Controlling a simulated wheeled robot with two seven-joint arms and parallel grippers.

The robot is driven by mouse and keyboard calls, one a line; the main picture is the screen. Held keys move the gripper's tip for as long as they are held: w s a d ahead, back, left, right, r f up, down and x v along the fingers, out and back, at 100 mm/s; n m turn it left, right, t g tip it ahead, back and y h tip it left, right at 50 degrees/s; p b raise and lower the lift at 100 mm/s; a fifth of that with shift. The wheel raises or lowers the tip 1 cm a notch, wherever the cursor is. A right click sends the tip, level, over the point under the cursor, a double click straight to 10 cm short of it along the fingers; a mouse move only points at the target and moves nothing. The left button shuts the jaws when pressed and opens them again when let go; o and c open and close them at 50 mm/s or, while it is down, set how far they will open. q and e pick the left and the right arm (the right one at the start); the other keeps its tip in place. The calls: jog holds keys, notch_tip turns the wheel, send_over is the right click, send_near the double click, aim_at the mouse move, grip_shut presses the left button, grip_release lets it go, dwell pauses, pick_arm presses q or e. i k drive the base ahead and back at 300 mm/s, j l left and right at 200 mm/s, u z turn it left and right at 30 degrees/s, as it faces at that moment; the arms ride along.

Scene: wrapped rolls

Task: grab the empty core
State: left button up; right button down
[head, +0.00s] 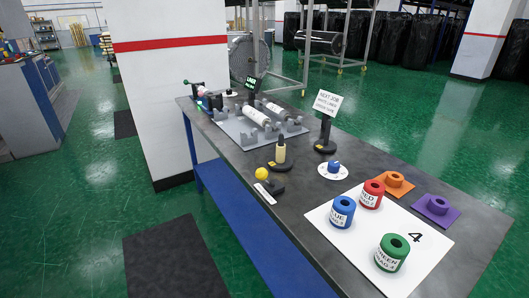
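No thing in view is clearly marked as the empty core. A small cream cylinder (281,152) stands upright on a black base near the middle of the table (315,218). White rolls (257,116) lie across a grey cradle rack (232,131) at the table's far end; whether one is a bare core is too small to tell. Neither of my grippers is in view.
A blue roll (342,212), red roll (371,194) and green roll (391,252) stand on a white sheet (360,254).

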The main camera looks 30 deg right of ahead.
aim_at(280, 150)
jog(key=i+j+z, duration=0.2)
jog(key=i+z, duration=0.2)
jog(key=i+j+z, duration=0.3)
jog(key=z, duration=0.15)
jog(key=i+j+z, duration=0.7)
jog(key=j+z, duration=0.15)
jog(key=j, duration=0.2)
